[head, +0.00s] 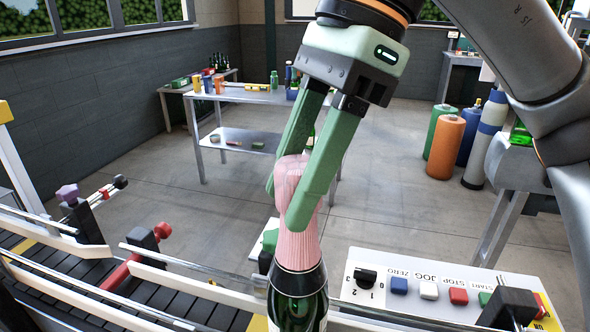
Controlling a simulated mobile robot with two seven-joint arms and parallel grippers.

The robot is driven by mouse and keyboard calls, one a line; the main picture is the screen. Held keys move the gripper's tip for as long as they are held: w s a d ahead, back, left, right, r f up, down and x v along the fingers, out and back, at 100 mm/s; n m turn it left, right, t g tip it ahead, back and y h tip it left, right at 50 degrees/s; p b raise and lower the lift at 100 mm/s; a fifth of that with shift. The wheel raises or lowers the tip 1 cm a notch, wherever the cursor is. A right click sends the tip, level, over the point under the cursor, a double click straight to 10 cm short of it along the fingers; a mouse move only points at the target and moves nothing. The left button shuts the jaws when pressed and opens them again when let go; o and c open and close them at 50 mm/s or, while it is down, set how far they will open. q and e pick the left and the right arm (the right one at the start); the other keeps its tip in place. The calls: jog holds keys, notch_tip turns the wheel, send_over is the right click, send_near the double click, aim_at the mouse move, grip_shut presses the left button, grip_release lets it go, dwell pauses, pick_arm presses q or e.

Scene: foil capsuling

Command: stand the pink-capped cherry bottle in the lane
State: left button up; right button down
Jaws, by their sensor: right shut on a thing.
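The pink-capped bottle (298,282) is dark green glass with a long pink foil cap over its neck. It hangs roughly upright at the bottom centre, and its lower part is cut off by the frame edge. My right gripper (285,205) comes down from above with its green fingers shut on the pink cap. The lane (95,289) is a dark slatted conveyor between rails at the lower left. The bottle is in front of the rail line; I cannot tell whether its base touches anything. My left gripper is not in view.
A control panel (412,284) with a knob and coloured buttons lies right of the bottle. Rail clamps with a red knob (162,230) and a purple knob (67,192) edge the lane. A metal table (245,98) stands behind. Gas cylinders (444,146) stand at right.

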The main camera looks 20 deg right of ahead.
notch_tip(320, 180, down, 2)
jog(key=shift+f+b, duration=0.1)
jog(key=shift+b, duration=0.55)
jog(key=shift+f+b, duration=0.3)
jog(key=shift+f, duration=0.3)
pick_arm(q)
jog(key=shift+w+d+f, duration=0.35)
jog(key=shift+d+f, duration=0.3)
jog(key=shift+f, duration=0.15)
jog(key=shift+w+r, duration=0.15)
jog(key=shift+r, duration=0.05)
pick_arm(e)
jog(key=shift+c, duration=2.2)
grip_release()
jog(key=shift+f, duration=0.1)
jog(key=shift+o, duration=0.7)
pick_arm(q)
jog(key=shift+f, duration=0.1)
pick_arm(e)
jog(key=shift+f, duration=0.1)
